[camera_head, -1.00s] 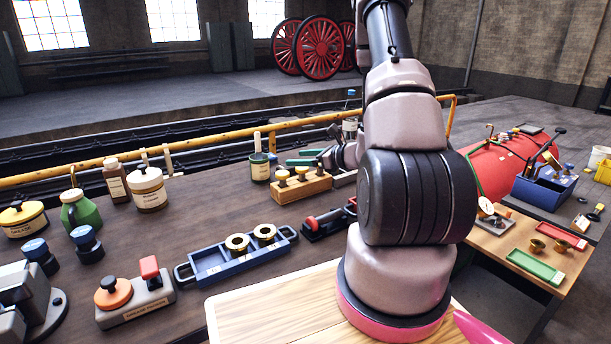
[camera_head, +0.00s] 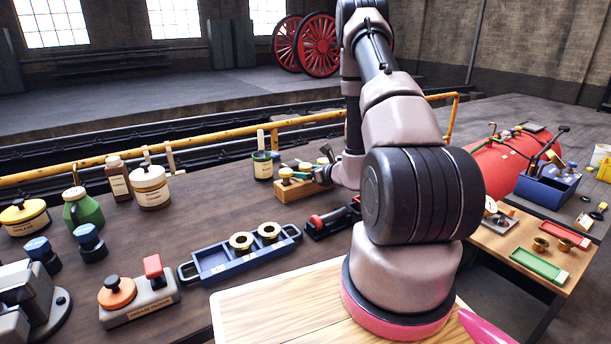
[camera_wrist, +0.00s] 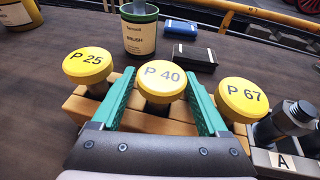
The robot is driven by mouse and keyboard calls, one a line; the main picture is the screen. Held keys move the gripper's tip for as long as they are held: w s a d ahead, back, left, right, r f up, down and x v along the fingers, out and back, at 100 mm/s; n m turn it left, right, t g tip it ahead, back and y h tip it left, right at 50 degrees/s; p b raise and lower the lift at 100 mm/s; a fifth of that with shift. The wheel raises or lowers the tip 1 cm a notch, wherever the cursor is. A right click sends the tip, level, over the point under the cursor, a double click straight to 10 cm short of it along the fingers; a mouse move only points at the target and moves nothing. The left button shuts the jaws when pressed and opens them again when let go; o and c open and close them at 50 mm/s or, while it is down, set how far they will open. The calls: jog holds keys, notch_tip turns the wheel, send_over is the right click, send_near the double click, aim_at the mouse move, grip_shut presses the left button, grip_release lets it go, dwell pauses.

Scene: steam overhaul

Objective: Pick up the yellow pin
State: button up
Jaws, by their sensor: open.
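Three yellow-topped pins stand in a wooden block (camera_head: 300,193). In the wrist view they read P 25 (camera_wrist: 88,65), P 40 (camera_wrist: 162,80) and P 67 (camera_wrist: 242,99), from left to right. My gripper (camera_wrist: 160,72) is open, with its green fingers on either side of the P 40 pin, one in each gap between the pins. I cannot tell whether the fingers touch the pin. In the head view the gripper is over the block, and my wrist partly covers its right end. The pins' lower parts are largely hidden.
A brush pot (camera_wrist: 139,32) stands behind the block, with a blue box (camera_wrist: 181,26) and a dark box (camera_wrist: 194,57) to its right. A grey holder marked A (camera_wrist: 285,162) is close at the right. A blue tray (camera_head: 240,260) with brass rings lies nearer on the bench.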

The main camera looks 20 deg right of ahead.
jog(key=shift+x, duration=0.95)
jog(key=shift+c, duration=0.4)
grip_shut()
jog(key=shift+r, duration=0.1)
jog(key=shift+r, duration=0.1)
